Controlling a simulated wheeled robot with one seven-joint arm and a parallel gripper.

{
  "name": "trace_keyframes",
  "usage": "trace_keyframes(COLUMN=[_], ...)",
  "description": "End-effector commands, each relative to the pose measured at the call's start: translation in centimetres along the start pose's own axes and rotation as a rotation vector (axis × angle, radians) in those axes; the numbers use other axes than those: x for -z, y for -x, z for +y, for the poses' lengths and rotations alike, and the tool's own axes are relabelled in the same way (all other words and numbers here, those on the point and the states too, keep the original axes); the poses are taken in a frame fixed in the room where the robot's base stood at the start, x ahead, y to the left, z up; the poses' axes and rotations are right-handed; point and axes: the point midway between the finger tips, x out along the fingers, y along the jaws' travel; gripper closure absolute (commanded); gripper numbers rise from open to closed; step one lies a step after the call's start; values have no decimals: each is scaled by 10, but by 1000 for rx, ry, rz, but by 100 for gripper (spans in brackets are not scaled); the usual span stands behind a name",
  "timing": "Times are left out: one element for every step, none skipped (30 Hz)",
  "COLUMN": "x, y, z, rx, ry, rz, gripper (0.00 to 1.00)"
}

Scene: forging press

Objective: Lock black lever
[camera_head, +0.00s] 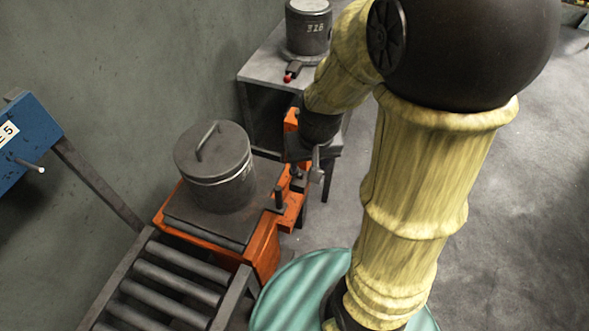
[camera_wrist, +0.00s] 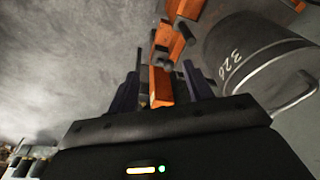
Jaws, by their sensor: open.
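An orange clamp frame (camera_head: 293,205) stands at the right side of the orange-edged stand. A short dark upright peg, which looks like the black lever (camera_head: 280,198), rises from this frame. My gripper (camera_head: 312,160) is at the far end of the frame, with the jaws partly hidden by my wrist. In the wrist view my gripper (camera_wrist: 162,85) is open, with an orange bar (camera_wrist: 161,88) showing between its dark fingers. A dark piece (camera_wrist: 162,58) crosses above that bar. I cannot tell whether the fingers touch anything.
A lidded dark pot (camera_head: 218,185) marked 326 in the wrist view (camera_wrist: 252,55) stands on the stand, close beside my gripper. A roller conveyor (camera_head: 165,285) lies in front. A grey table (camera_head: 262,72) behind carries another pot (camera_head: 308,30) and a red-tipped handle (camera_head: 290,74).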

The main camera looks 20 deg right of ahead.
Motion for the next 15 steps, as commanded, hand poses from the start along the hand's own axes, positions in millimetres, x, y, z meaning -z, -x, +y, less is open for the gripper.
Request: trace_keyframes(x=[15,23,35,43,52,63,71,78,86,92,96,100,103,105,106], y=[-1,-3,-6,-8,-10,-13,-15,-17,-19,-21,-22,-23,-24,-24,-25], z=[0,0,0,0,1,1,1,1,0,0,0,0,-1,-1,-1], rx=[3,5,8,9,9,10,9,9,9,8,8,8,8,9,9], ry=[-37,-62,-96,-119,-143,-172,-192,-211,-230,-242,-252,-261,-267,-270,-272], rz=[-27,-42,-63,-79,-93,-108,-118,-127,-137,-141,-146,-149,-151,-152,-153], gripper=[49,49,49,49,49,49,49,49,49,49,49,49,49,49,49])
